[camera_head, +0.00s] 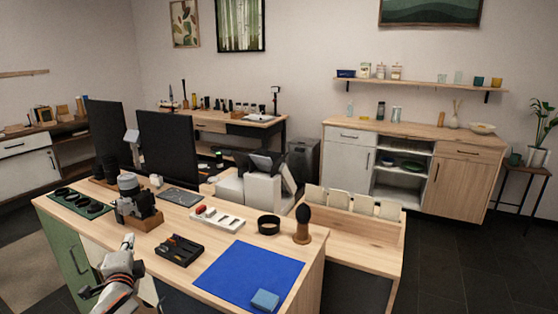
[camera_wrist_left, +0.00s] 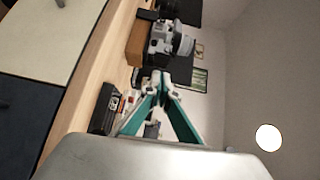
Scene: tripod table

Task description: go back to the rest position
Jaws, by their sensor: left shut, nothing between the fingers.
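My left gripper (camera_head: 128,242) is shut and empty, at the front left edge of the wooden table (camera_head: 180,215) in the head view. In the left wrist view its teal fingers (camera_wrist_left: 160,82) meet at the tips with nothing between them. A camera on a wooden block (camera_head: 135,200) stands just beyond it; the camera also shows in the left wrist view (camera_wrist_left: 170,40). A black tray (camera_head: 178,250) with small dark items lies to the gripper's right. My right gripper is in neither view.
A blue mat (camera_head: 248,278) with a light-blue block (camera_head: 265,300) covers the front right of the table. A white tray (camera_head: 217,219), a black ring (camera_head: 268,224) and a dark brush (camera_head: 303,225) stand behind. Two black monitors (camera_head: 167,145) rise at the back left.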

